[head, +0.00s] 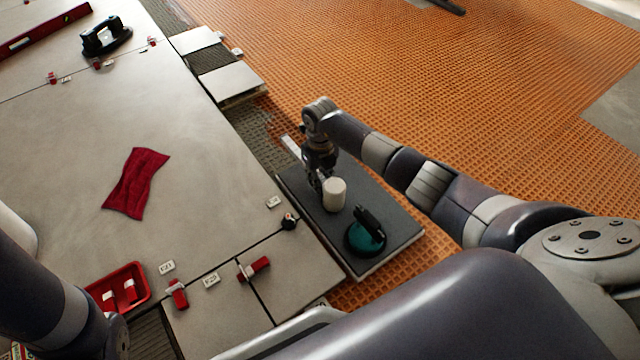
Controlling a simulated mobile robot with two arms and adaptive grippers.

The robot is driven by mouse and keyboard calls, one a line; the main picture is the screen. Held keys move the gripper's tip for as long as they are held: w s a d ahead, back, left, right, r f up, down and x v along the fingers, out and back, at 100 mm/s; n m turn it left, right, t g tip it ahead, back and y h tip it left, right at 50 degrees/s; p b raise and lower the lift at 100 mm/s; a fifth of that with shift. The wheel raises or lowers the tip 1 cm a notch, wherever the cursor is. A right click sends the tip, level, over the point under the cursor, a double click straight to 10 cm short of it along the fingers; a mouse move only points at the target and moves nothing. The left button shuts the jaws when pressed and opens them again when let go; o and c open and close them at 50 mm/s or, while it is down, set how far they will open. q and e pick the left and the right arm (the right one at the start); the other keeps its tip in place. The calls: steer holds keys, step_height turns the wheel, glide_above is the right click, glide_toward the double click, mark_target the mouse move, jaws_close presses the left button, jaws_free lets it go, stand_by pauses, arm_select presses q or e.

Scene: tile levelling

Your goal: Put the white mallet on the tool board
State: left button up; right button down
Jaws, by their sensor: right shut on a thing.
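The white mallet (335,195) shows as a pale cylindrical head at the fingers of my right gripper (319,184). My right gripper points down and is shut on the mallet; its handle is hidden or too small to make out. The mallet is over the dark grey tool board (395,218). I cannot tell whether it touches the board's surface. Part of my left arm shows at the lower left, but its gripper is not in view.
A teal suction cup (364,238) with a black handle sits on the board's near part. A red cloth (136,183) lies on the tiles. A red tray (118,287) and red levelling clips (255,267) are nearer. Orange matting (450,100) spreads beyond the board.

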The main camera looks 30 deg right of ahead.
steer(key=shift+f, duration=0.1)
steer(key=c, duration=1.5)
jaws_free()
steer(key=shift+o, duration=0.2)
